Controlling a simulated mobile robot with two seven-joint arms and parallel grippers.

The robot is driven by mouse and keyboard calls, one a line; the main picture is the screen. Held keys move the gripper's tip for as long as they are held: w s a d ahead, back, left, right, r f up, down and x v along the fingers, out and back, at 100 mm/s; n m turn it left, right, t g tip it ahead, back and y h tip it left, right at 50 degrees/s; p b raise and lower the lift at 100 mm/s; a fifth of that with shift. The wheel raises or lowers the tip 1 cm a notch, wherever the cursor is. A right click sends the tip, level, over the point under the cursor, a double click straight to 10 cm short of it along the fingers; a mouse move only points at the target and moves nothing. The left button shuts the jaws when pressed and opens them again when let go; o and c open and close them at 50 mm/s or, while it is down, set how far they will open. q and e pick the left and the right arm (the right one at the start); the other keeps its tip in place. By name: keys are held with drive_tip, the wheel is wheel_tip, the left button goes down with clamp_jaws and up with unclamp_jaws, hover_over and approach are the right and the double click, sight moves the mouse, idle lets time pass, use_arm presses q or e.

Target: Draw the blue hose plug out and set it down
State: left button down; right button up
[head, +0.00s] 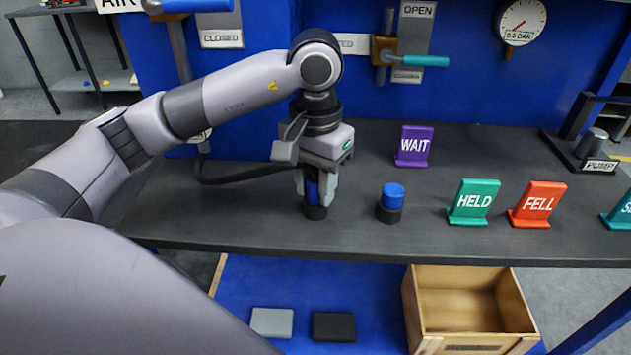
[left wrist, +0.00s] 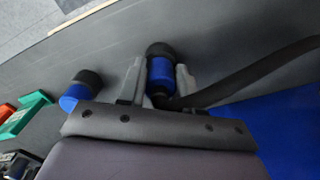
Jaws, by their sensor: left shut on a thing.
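The blue hose plug (head: 312,190) stands upright in a round black collar (head: 316,212) near the front of the dark bench. My left gripper (head: 317,194) points down and is shut on the plug, one finger on each side. In the left wrist view the blue plug (left wrist: 161,69) shows between the fingers, with the black collar (left wrist: 160,49) at its end. A black hose (left wrist: 255,76) runs from beside the plug to the right there. Whether the plug is fully seated in the collar I cannot tell. My right gripper is not in view.
A second blue piece (head: 393,191) in a black collar stands just right of my left gripper. A purple WAIT sign (head: 414,146), a green HELD sign (head: 473,202) and a red FELL sign (head: 537,204) stand farther right. An open wooden crate (head: 467,305) is below the bench.

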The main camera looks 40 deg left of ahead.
sight(316, 172)
use_arm(q)
drive_tip(key=c, duration=0.7)
unclamp_jaws()
drive_tip(key=shift+r, duration=0.2)
wheel_tip(316, 172, up, 7)
drive_tip(key=shift+f+p, duration=0.15)
drive_tip(key=shift+p, duration=0.45)
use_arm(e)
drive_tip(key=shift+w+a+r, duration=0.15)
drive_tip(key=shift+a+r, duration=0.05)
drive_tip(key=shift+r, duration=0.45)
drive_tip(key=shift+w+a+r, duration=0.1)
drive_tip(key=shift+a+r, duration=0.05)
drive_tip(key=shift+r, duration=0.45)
